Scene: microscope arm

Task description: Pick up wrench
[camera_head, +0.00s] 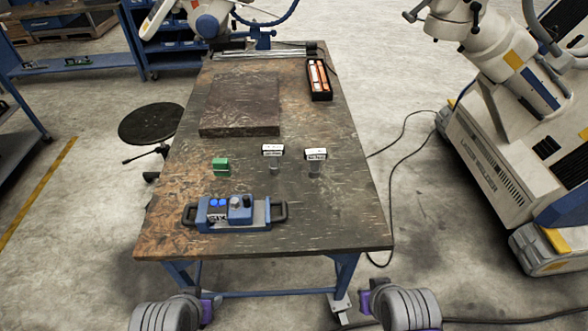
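I cannot make out a wrench for certain in the head view. The worn wooden table (330,225) stands in front of me. Near its front edge lies a blue box with knobs, buttons and black side handles (232,214). A small green block (221,165) sits behind it. Two small pieces with white labels, one in the middle (273,150) and one to its right (315,154), stand on the table. Grey ribbed parts of my two arms show at the bottom edge, before the table. No gripper fingers are visible on either arm.
A dark flat slab (243,103) lies farther back, with a black tray of orange and white items (318,80) to its right. A round stool (151,123) stands left of the table. A laser welder (500,145) stands at the right. The table's front right is clear.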

